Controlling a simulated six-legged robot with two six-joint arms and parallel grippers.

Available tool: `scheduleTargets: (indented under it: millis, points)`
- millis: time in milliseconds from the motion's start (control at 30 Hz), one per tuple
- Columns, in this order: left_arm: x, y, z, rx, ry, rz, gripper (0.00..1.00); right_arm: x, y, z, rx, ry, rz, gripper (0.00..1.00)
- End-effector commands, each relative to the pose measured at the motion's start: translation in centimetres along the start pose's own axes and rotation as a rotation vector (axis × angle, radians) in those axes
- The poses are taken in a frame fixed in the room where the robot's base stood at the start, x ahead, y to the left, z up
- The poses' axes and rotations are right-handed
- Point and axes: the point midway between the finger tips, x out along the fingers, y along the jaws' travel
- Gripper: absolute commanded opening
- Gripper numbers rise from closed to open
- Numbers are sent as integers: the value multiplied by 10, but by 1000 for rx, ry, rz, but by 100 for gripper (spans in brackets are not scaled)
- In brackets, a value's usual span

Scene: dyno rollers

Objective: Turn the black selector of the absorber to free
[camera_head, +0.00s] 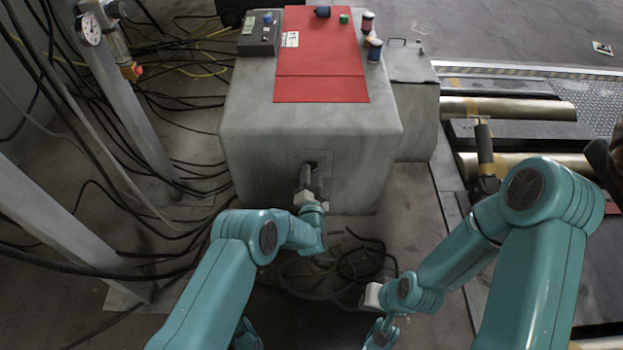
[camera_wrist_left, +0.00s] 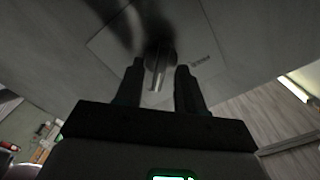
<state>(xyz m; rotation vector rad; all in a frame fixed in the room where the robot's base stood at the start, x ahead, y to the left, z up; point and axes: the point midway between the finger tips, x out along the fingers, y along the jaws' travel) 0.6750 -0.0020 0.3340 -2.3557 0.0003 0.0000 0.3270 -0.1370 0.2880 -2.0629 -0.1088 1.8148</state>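The absorber (camera_head: 340,130) is a grey block with a red top. A pale plate (camera_head: 297,158) is on its front face and also shows in the left wrist view (camera_wrist_left: 112,48). The selector (camera_wrist_left: 160,68) stands out from this plate, in the left wrist view, in shadow. My left gripper (camera_head: 314,178) is at the plate. In the left wrist view its two dark fingers (camera_wrist_left: 158,85) are open, one on each side of the selector, with gaps visible. In the head view the gripper hides the selector.
A control box (camera_head: 260,35) and several small knobs sit on the block's top. Black cables (camera_head: 185,150) cover the floor at left beside grey posts (camera_head: 120,100) with a gauge (camera_head: 89,30). Brass rollers (camera_head: 505,108) lie at right.

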Motion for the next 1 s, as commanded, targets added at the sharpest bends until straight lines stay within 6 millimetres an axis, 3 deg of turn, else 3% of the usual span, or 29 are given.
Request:
scheduleTargets:
  millis: [200,300,333,700,1000]
  points:
    - [1,0,0,0,0,0,38,0,0,0,0,1,0,0]
    - [1,0,0,0,0,0,6,0,0,0,0,1,0,0]
    - [1,0,0,0,0,0,0,0,0,0,0,1,0,0]
    - [0,0,0,-31,0,0,0,2,0,-1,-1,3,0,0]
    - [1,-1,1,-213,0,-1,0,9,3,-5,-4,20,-1,0]
